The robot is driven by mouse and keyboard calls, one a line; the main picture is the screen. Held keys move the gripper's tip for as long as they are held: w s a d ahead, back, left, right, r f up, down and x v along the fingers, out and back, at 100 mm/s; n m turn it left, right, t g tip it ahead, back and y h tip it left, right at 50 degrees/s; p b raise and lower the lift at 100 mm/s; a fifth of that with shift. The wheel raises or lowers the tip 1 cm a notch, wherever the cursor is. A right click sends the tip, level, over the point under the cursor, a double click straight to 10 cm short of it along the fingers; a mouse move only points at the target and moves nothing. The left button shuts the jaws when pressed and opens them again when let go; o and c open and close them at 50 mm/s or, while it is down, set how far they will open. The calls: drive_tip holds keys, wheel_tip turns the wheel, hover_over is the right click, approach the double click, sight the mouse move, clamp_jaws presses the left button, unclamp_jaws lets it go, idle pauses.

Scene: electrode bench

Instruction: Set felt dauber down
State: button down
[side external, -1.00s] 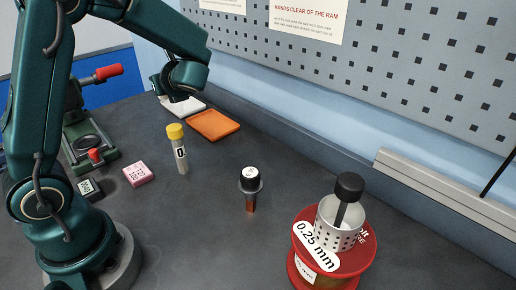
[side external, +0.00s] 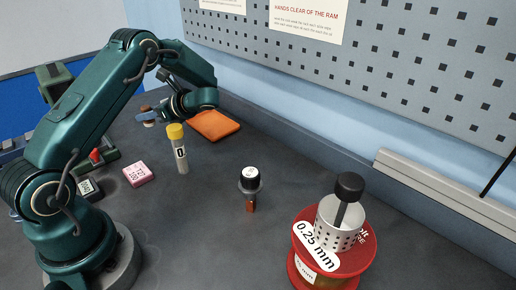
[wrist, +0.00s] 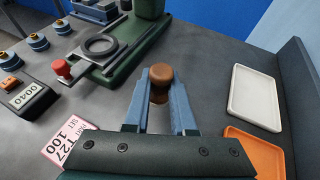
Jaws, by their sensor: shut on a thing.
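My gripper (wrist: 160,92) is shut on a brown, round-topped piece that I take to be the felt dauber (wrist: 161,73). In the wrist view its top stands above the blue fingertips, and its lower part is mostly hidden between them. In the side view my gripper (side external: 146,116) is at the back left, with the dauber's brown top (side external: 146,108) small above the fingers. I cannot tell whether its bottom touches the bench. The white tray (wrist: 256,97) and the orange tray (wrist: 258,146) lie to the right of my gripper in the wrist view.
A green press (wrist: 110,55) with a red knob stands just beyond my gripper. Bare bench lies between the press and trays.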

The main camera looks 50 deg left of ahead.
drive_tip(key=w+f, duration=0.1)
drive_tip(key=w, duration=0.1)
drive_tip(key=w+d+f, duration=0.1)
drive_tip(key=w, duration=0.1)
drive_tip(key=shift+d+f, duration=0.1)
drive_tip(key=shift+f, duration=2.15)
drive_tip(key=c, duration=0.7)
unclamp_jaws()
drive_tip(key=shift+f, duration=0.15)
drive_tip(key=shift+c, duration=0.2)
